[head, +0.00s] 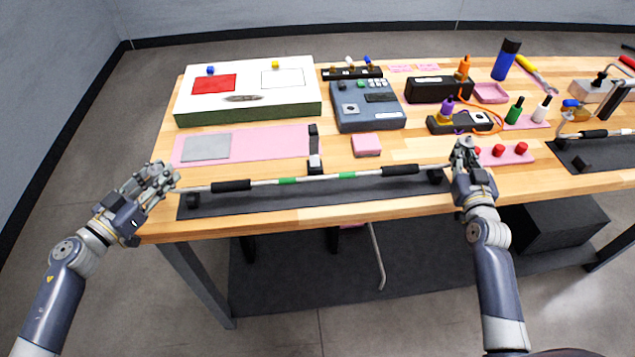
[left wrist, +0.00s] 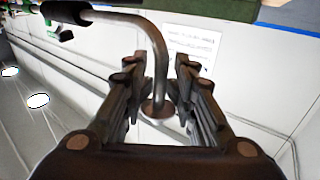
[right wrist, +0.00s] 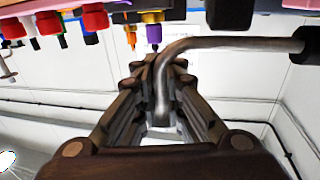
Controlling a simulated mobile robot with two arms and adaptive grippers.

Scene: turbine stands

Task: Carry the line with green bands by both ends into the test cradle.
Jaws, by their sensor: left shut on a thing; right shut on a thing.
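The line with green bands (head: 287,181) is a thin silver tube with two black sleeves. It lies nearly level across the picture, along a long dark mat (head: 300,201) at the table's front edge. Black blocks (head: 193,201) (head: 435,176) stand under its two ends; I cannot tell whether it touches them. My left gripper (head: 165,178) is shut on its left end; the bent tube (left wrist: 158,60) with a flanged tip runs between the jaws. My right gripper (head: 463,152) is shut on its right end, and the bend (right wrist: 172,60) shows between the jaws.
Behind the line are a pink mat (head: 265,142), a blue-grey instrument (head: 368,118) and a pink block (head: 366,145). A pink strip with red caps (head: 521,154) is right of my right gripper. Another dark mat with a line (head: 606,150) is at far right.

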